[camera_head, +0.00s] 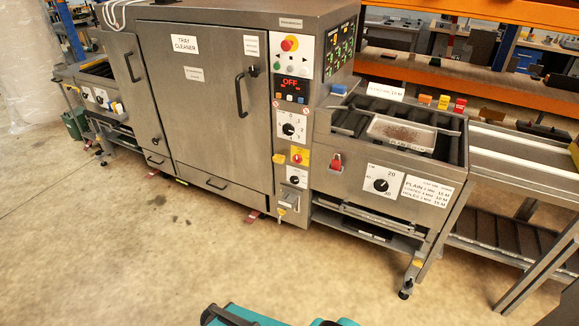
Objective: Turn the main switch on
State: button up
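The tray cleaner (195,100) is a large grey steel machine with a closed front door. On the control column right of the door is a small red-and-yellow rotary switch (299,156), which looks like the main switch; its exact knob angle is too small to tell. Above it, a display (291,83) reads OFF in red. A black rotary dial (289,129) sits between the display and this switch, and another black knob (293,181) is just below it. My gripper is not in view.
A red-and-yellow emergency button (289,44) is at the column's top. The floor (150,245) in front is clear.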

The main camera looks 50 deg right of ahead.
aim_at(297, 158)
jog(key=z, duration=0.15)
jog(key=i, duration=0.95)
jog(key=u, duration=0.1)
